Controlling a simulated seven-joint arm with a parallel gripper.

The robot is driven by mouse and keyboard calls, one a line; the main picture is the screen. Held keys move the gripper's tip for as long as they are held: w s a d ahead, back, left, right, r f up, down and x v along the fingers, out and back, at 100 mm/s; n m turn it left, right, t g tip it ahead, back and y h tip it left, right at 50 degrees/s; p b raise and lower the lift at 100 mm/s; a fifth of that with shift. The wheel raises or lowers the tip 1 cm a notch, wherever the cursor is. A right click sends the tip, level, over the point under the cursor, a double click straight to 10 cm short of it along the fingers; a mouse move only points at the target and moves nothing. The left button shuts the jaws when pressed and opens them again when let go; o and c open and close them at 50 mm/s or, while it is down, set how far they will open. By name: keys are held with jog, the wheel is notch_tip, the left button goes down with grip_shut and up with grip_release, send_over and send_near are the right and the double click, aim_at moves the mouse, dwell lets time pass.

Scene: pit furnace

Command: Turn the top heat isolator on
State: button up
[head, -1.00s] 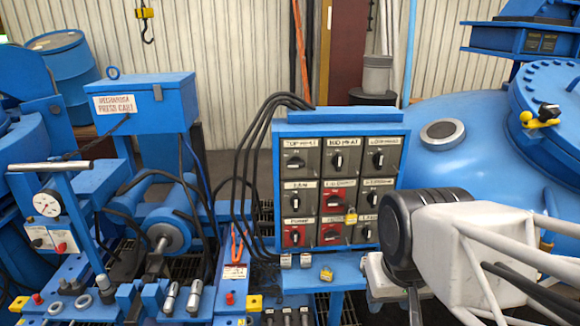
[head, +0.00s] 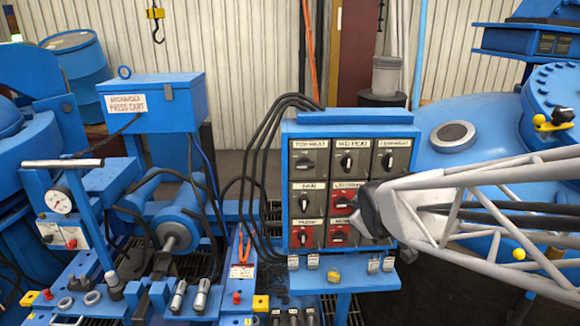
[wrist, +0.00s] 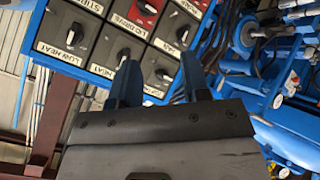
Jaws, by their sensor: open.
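The top heat isolator (head: 309,161) is the dark rotary switch at the upper left of the blue panel (head: 288,180); its handle looks horizontal in the head view. The mid heat isolator (head: 347,161) beside it has an upright handle. My gripper (head: 368,208) is in front of the panel's lower right part and hides some switches there. In the wrist view my gripper (wrist: 160,82) is open and empty. Its two fingers point toward the panel, with the top heat switch (wrist: 163,75) showing between them. The gap to the panel is hard to judge.
Red and grey switches (head: 304,203) fill the lower rows, and black cables (head: 262,150) loop along the panel's left side. A ledge with small labelled parts (head: 333,275) juts out below. The blue press cart (head: 155,105) stands left, and a blue vessel (head: 480,125) right.

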jog(key=w+a+n+t+y, duration=0.2)
jog(key=w+n+t, duration=0.3)
jog(key=w, duration=0.4)
jog(key=n+t+y, duration=0.2)
jog(key=n+y, duration=0.4)
jog(key=n, duration=0.3)
send_near(307, 167)
jog(key=w, duration=0.1)
jog(key=shift+w+a+r, duration=0.15)
jog(key=shift+a, duration=0.3)
jog(key=shift+w, duration=0.1)
jog(key=shift+x, duration=3.8)
jog(key=shift+h, duration=0.3)
jog(key=shift+c, duration=0.4)
grip_shut()
